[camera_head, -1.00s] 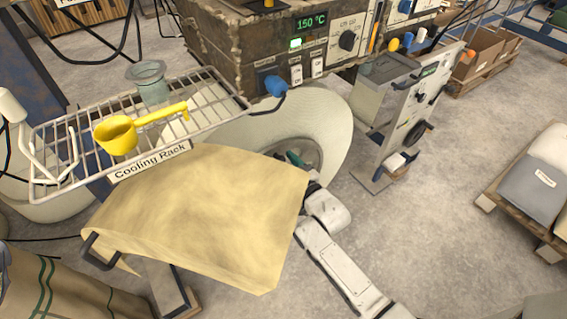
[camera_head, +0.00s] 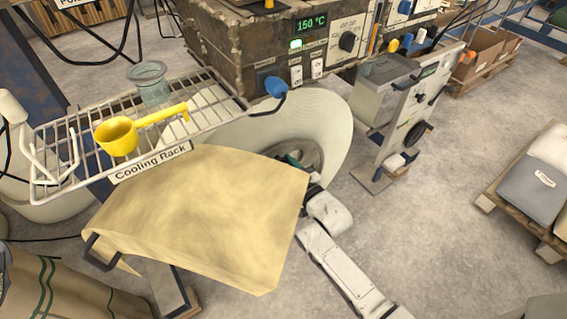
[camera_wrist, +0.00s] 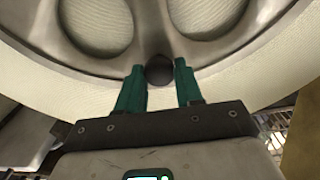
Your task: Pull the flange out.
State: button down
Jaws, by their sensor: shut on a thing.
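The flange is a grey metal disc with large openings, set against the side of a big cream roll (camera_head: 345,105). It fills the top of the wrist view (camera_wrist: 150,45) and shows partly in the head view (camera_head: 312,152). A dark round knob (camera_wrist: 159,69) sits near its lower rim. My gripper (camera_wrist: 160,80) has its two green fingers either side of this knob and is shut on it. In the head view, my gripper (camera_head: 294,160) is mostly hidden behind the tan sheet and my wrist.
A tan sheet (camera_head: 200,220) spreads left of my arm. Above it, a wire cooling rack (camera_head: 60,180) holds a yellow scoop (camera_head: 118,136) and a glass jar (camera_head: 150,82). A heater box (camera_head: 270,50) stands above the roll. Open floor (camera_head: 430,240) lies right.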

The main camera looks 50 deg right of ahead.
jog(key=p+v, duration=0.1)
jog(key=v, duration=0.3)
jog(key=shift+d, duration=0.1)
jog(key=shift+s, duration=0.15)
jog(key=shift+f, duration=0.1)
jog(key=c, duration=0.8)
grip_release()
jog(key=shift+o, duration=0.2)
jog(key=v, duration=1.1)
jog(key=shift+p, duration=0.4)
